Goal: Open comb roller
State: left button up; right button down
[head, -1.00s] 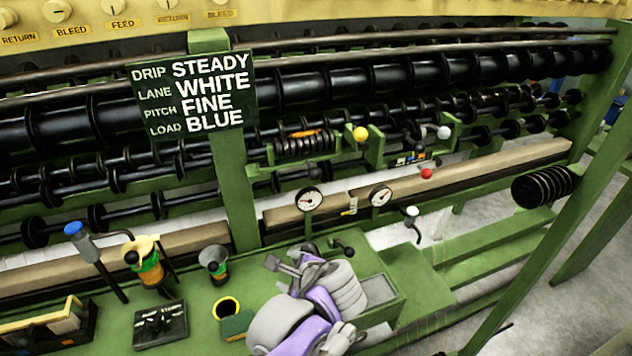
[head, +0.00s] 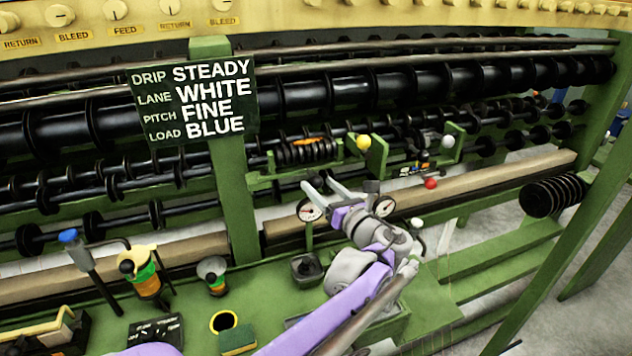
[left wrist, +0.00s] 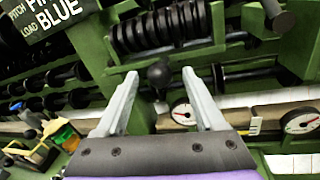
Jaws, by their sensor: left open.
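The comb roller looks to be the black ribbed roller (head: 306,152) in a green bracket behind the bench, with an orange strip along its top. It fills the upper middle of the left wrist view (left wrist: 165,27). A black ball knob (left wrist: 159,73) sits just below it. My left gripper (head: 318,184) is open below the roller in the head view. In the left wrist view its fingers (left wrist: 160,76) stand on either side of the knob; contact cannot be told. My right gripper is not in view.
A sign (head: 195,102) hangs on the green post to the left. Yellow (head: 363,142), white (head: 447,141) and red (head: 431,183) balls are to the right. Two gauges are close to my gripper.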

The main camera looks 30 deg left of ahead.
aim_at(304, 165)
pick_arm(q)
jog(key=shift+x, duration=1.35)
grip_shut()
dwell(0.4)
